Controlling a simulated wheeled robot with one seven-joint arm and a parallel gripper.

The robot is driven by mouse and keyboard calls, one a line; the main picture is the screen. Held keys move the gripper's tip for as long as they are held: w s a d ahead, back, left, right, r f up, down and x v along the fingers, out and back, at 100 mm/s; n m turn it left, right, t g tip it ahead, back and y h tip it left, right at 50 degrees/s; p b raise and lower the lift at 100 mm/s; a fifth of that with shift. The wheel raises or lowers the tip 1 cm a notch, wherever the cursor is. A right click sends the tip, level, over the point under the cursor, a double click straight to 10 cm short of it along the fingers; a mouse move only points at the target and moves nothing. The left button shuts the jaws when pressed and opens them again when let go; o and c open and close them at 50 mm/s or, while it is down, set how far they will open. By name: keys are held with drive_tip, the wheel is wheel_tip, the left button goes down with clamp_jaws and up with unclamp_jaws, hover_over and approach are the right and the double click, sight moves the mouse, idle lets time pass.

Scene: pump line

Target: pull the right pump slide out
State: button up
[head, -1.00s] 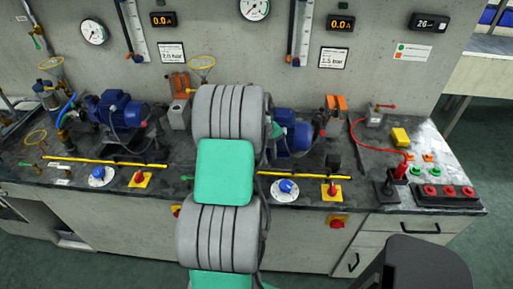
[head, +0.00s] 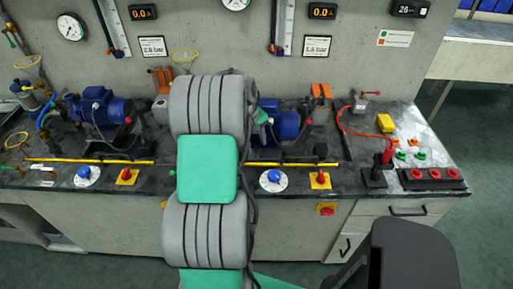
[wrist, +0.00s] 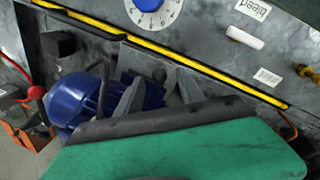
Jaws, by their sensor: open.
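The right pump shows as a blue motor (head: 277,122) on the bench, partly hidden behind my grey and green arm in the head view. In the wrist view its blue ribbed body (wrist: 78,103) lies left of and behind my fingers. A grey metal plate (wrist: 150,62) shows beside it, between the fingers and the yellow rail. My gripper (wrist: 157,92) is open, its two grey fingers apart over the pump area. I cannot tell whether they touch anything, and no slide handle is clear to see. My arm hides the fingertips in the head view.
A yellow-black rail (head: 285,165) runs along the bench in front of the pump. A blue-knobbed dial (head: 273,177) and a red switch (head: 320,179) stand near the front edge. A black block (wrist: 57,44) and a red knob (wrist: 36,92) are close to the pump.

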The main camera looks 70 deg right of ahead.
drive_tip(key=r, duration=0.3)
drive_tip(key=a+r, duration=0.1)
drive_tip(key=r, duration=0.1)
drive_tip(key=shift+w+r, duration=0.15)
drive_tip(key=shift+w, duration=0.15)
drive_tip(key=w+a+r+n+t, duration=0.1)
drive_tip(key=w+a+r+n, duration=0.15)
drive_tip(key=w+a, duration=0.85)
drive_tip(key=w+a+r+n+t, duration=0.15)
drive_tip(key=w+a+r, duration=0.25)
drive_tip(key=w+a, duration=0.7)
drive_tip(key=s+a+n+t, duration=0.1)
drive_tip(key=s+a, duration=0.1)
drive_tip(key=a, duration=1.1)
drive_tip(key=s+a+n+t+y, duration=0.1)
drive_tip(key=s+a+n, duration=0.1)
drive_tip(key=a, duration=1.2)
drive_tip(key=shift+s+a+f+n+y, duration=0.15)
drive_tip(key=shift+a+f+n+y, duration=0.1)
drive_tip(key=shift+n+y, duration=0.05)
